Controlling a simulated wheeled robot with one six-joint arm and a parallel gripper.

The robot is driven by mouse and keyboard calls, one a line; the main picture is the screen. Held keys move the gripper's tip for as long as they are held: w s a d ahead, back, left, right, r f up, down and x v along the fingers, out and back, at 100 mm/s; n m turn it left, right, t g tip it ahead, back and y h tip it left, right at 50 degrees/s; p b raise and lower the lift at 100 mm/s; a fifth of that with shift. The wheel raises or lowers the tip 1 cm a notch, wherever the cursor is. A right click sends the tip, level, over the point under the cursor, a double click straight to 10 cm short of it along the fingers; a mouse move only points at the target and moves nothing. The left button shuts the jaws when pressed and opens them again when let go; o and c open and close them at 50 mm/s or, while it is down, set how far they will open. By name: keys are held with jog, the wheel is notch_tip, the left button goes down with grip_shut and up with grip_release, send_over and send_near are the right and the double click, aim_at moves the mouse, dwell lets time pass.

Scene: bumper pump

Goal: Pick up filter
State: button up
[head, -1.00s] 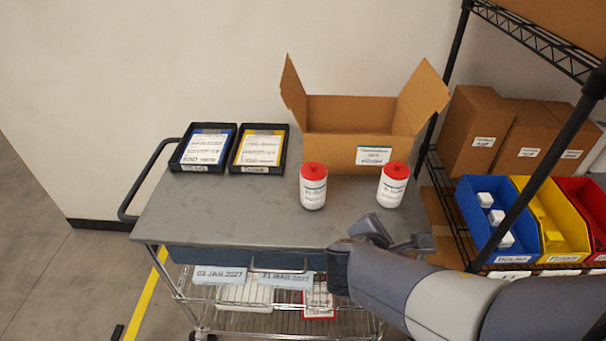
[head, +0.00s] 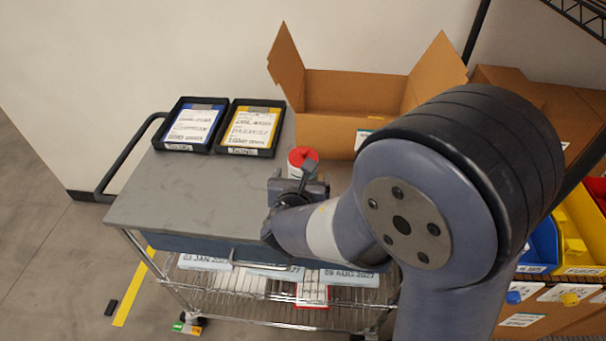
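A white canister with a red cap (head: 303,157) stands upright on the grey cart top, and my gripper hides most of its lower body. No readable label names it as a filter. My gripper (head: 291,173) is just in front of this canister, its fingers apart. I cannot tell whether they touch it. The second red-capped canister, seen earlier to the right, is hidden behind my arm.
The grey cart top (head: 190,205) is clear at the left front. Two black trays, with a blue card (head: 193,127) and a yellow card (head: 251,130), lie at its back left. An open cardboard box (head: 345,95) stands behind. Blue (head: 541,245) and yellow bins (head: 583,232) are at right.

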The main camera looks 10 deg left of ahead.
jog(key=x, duration=0.5)
jog(key=shift+a+p, duration=0.1)
jog(key=shift+p, duration=0.25)
jog(key=c, duration=1.5)
